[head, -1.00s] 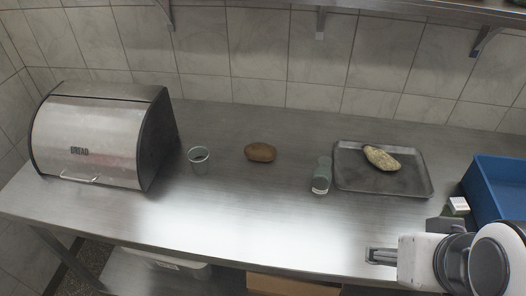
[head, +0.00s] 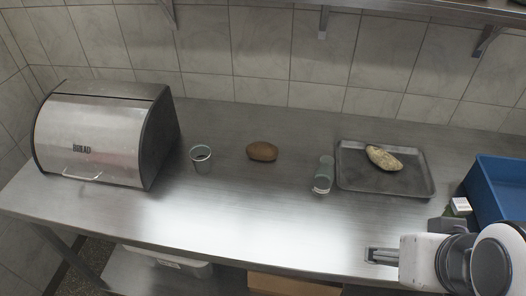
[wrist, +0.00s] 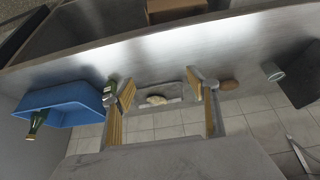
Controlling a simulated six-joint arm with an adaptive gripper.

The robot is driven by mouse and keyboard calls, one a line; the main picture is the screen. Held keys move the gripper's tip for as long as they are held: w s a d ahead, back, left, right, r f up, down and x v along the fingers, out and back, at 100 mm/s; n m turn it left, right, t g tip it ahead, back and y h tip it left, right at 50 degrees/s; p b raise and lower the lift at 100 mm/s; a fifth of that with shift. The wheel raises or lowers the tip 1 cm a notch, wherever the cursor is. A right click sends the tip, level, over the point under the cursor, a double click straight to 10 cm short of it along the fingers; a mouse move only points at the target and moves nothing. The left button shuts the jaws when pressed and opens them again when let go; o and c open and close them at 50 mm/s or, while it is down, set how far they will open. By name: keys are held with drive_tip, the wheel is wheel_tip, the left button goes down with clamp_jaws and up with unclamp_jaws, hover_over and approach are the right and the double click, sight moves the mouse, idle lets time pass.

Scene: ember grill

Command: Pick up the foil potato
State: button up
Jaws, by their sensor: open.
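The foil potato (head: 383,158), a mottled pale grey-yellow oval, lies tilted on a dark shallow tray (head: 426,187) on the steel counter. In the wrist view the potato (wrist: 157,100) shows between my fingers, some way beyond them. My gripper (wrist: 160,88) is open and empty, its two fingers wide apart. In the head view my arm's end is at the lower right, in front of the tray and apart from the potato; the fingertips are hard to make out there.
A greenish glass (head: 323,174) stands close to the tray's left edge. Left of it are a brown potato (head: 262,151), a clear cup (head: 201,158) and a bread box (head: 95,140).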

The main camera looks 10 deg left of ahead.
sight(264, 148)
drive_tip(key=w+a+f+m+g+y, duration=0.1)
drive_tip(key=w+a+f+m, duration=0.2)
drive_tip(key=w+a, duration=0.3)
drive_tip(key=w+a+f+m+g+y, duration=0.1)
drive_tip(key=w+a+f, duration=0.4)
drive_tip(key=w, duration=0.8)
drive_tip(key=w+a+f+m+g+y, duration=0.2)
drive_tip(key=w+a+f+m, duration=0.3)
drive_tip(key=w+a, duration=0.4)
drive_tip(key=shift+w+f+g, duration=0.1)
drive_tip(key=shift+w+g, duration=0.2)
drive_tip(key=shift+w, duration=0.35)
drive_tip(key=w+a+m, duration=0.1)
drive_tip(key=w, duration=0.1)
drive_tip(key=w+a+m+y, duration=0.1)
drive_tip(key=w+a+m, duration=0.1)
drive_tip(key=shift+w, duration=0.2)
drive_tip(key=shift+w+a+r+m+t+y, duration=0.15)
drive_tip(key=shift+w+a+r+m+t, duration=0.15)
drive_tip(key=shift+w+r+m, duration=0.35)
drive_tip(key=shift+w+a+r+m+t+y, duration=0.15)
drive_tip(key=shift+w+a+r+m, duration=0.15)
drive_tip(key=shift+m, duration=0.65)
drive_tip(key=shift+w+a+r+m+t+y, duration=0.1)
drive_tip(key=shift+w+a+r+m+t, duration=0.15)
drive_tip(key=shift+w+r+m, duration=0.4)
drive_tip(key=shift+s+f, duration=0.2)
drive_tip(key=shift+x, duration=1.25)
